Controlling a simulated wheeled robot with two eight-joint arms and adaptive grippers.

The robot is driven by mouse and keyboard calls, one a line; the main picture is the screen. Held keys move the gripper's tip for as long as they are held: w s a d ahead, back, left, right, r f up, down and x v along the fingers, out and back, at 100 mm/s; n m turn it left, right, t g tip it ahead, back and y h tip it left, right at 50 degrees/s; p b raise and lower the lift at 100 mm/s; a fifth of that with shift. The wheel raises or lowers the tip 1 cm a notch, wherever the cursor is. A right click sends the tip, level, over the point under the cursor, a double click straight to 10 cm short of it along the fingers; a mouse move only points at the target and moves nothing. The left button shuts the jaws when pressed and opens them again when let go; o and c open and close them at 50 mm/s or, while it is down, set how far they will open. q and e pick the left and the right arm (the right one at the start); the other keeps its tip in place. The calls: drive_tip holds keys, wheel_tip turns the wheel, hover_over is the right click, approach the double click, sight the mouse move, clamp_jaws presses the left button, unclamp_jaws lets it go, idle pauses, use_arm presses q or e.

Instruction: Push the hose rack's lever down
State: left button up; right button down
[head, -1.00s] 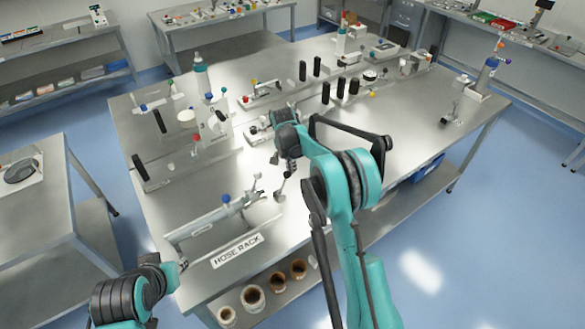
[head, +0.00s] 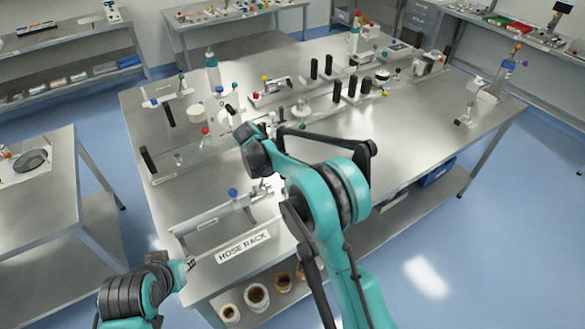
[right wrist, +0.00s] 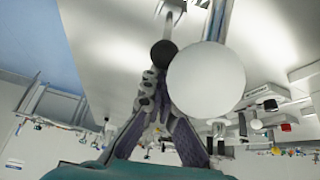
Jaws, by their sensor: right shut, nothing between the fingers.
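The hose rack (head: 208,222) is a long grey tube on a stand at the table's front edge, behind a "HOSE RACK" label (head: 243,246). Its right end, with the lever area, is partly covered by my right arm in the head view. In the right wrist view a black ball on a rod (right wrist: 164,53), possibly the lever's knob, is just beyond my right gripper (right wrist: 158,98), beside a large white round end (right wrist: 207,77). The right gripper is shut and empty; contact is unclear. My left gripper (head: 189,264) is at the rack's front left, its jaws too small to judge.
A blue knob (head: 233,193) stands above the rack. Black posts (head: 150,160) and small fittings stand behind it. Rolls (head: 257,297) lie on the shelf below. The table's right half (head: 420,130) is mostly clear.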

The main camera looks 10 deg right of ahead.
use_arm(q)
drive_tip(key=shift+f, duration=0.3)
use_arm(e)
drive_tip(key=shift+s+a+f, duration=0.1)
drive_tip(key=shift+s+a, duration=0.1)
drive_tip(key=shift+a, duration=0.35)
drive_tip(key=shift+s+a, duration=0.15)
drive_tip(key=shift+a, duration=0.35)
